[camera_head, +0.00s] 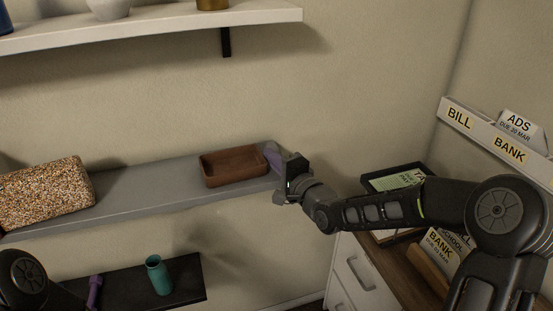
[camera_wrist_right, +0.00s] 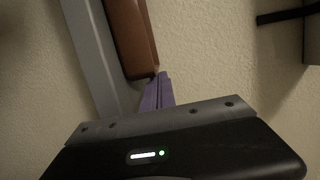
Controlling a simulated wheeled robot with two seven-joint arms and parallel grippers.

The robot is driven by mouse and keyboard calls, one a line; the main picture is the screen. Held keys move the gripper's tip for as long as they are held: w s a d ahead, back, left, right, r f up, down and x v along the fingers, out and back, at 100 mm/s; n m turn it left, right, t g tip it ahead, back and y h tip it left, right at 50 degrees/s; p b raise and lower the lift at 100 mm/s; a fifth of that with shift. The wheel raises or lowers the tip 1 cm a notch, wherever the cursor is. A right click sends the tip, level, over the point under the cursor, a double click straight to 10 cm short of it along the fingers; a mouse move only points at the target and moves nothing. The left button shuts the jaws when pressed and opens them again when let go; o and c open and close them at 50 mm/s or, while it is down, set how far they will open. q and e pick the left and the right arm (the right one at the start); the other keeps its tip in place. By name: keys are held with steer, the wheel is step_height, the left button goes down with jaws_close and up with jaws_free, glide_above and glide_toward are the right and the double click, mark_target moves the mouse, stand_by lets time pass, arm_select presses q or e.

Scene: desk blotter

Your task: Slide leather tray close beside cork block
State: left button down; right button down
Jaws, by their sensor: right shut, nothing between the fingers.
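The brown leather tray (camera_head: 234,180) lies on the right part of a grey wall shelf in the head view. The speckled cork block (camera_head: 45,192) sits on the left part of the same shelf, with a wide bare stretch between them. My right gripper (camera_head: 271,156) is at the tray's right end, its purple fingers shut and empty. In the right wrist view the shut fingers (camera_wrist_right: 158,92) are right by the near end of the tray (camera_wrist_right: 133,38); I cannot tell whether they touch it.
The grey shelf (camera_head: 135,193) is clear between tray and block. A white shelf (camera_head: 150,30) hangs above. A desk with papers and a letter rack (camera_head: 480,133) stands at the right.

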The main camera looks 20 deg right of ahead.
mark_target(177, 187)
steer(key=a+b, duration=0.2)
steer(key=a, duration=0.2)
steer(key=a+b, duration=0.3)
steer(key=a, duration=0.1)
steer(key=s+a+b, duration=0.1)
steer(key=a+b, duration=0.1)
steer(key=a, duration=0.2)
steer(key=shift+a+f+b, duration=0.25)
steer(key=shift+f+b, duration=0.05)
steer(key=shift+f, duration=0.1)
steer(key=a+b, duration=0.1)
steer(key=a, duration=0.7)
steer(key=a+b, duration=0.1)
steer(key=a, duration=0.3)
steer(key=shift+s+r+b, duration=0.3)
steer(key=shift+s+r, duration=0.05)
